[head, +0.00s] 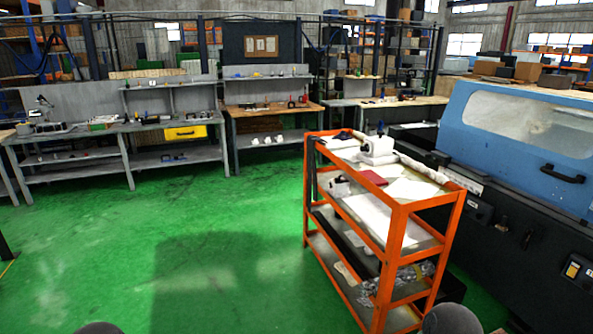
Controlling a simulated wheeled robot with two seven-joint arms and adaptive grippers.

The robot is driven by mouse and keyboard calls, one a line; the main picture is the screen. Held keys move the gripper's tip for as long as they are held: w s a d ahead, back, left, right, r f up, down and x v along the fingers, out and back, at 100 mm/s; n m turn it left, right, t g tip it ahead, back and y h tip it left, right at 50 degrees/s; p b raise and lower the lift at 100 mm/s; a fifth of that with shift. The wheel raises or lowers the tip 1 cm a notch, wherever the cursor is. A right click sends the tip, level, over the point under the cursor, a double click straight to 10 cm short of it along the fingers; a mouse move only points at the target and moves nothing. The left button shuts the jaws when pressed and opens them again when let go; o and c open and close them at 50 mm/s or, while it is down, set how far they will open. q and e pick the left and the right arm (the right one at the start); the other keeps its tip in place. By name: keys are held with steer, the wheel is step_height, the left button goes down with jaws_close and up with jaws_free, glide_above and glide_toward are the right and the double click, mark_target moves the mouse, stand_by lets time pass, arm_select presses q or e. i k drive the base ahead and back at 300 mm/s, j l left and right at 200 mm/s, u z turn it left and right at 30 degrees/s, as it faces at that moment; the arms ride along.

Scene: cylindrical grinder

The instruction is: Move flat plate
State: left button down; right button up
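I cannot single out the flat plate for certain. An orange-framed cart (396,237) stands right of centre with several items on its top shelf. Neither gripper shows; only rounded dark parts, apparently of my arms, show at the bottom edge.
A blue and black grinder (520,130) stands close to the cart's right side. Grey workbenches (75,132) and a wooden-topped bench (268,110) line the back. The green floor (215,250) left of the cart is clear.

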mark_target(369, 174)
steer(key=i+z, duration=0.15)
steer(key=i, duration=0.35)
steer(key=i+j+z, duration=0.15)
steer(key=i, duration=0.3)
steer(key=i+j+z, duration=0.15)
steer(key=i, duration=0.35)
